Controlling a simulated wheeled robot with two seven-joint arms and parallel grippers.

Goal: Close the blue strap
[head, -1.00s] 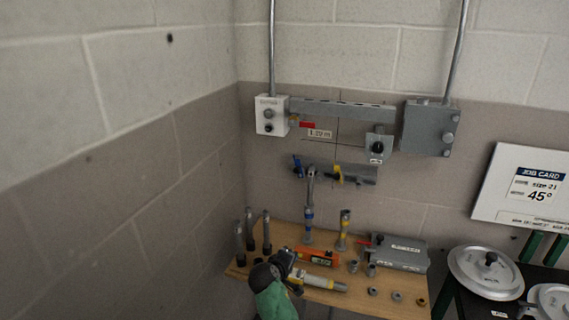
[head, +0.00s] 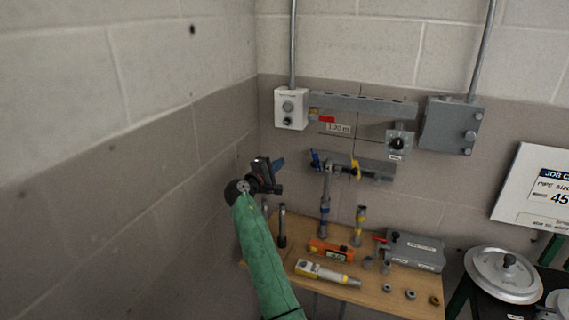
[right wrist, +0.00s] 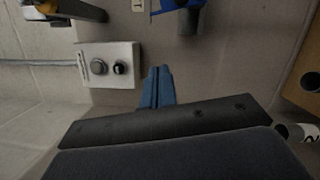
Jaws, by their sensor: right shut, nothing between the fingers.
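The blue strap (head: 315,159) is on the left part of the grey bracket on the back wall, by the top of an upright grey pipe (head: 326,190). It looks raised beside the pipe; whether it is latched is too small to tell. It also shows, cut off, at the top of the right wrist view (right wrist: 180,5). My right gripper (head: 278,165) is left of the strap and apart from it. In the right wrist view its blue fingertips (right wrist: 157,88) are together and empty. My left gripper is not in view.
A yellow strap (head: 355,169) is right of the blue one. A white switch box (head: 291,108) and a grey box (head: 450,126) hang above. The wooden table (head: 375,296) below holds an orange level (head: 331,250), a yellow-banded tool (head: 327,274) and fittings. The left wall is bare.

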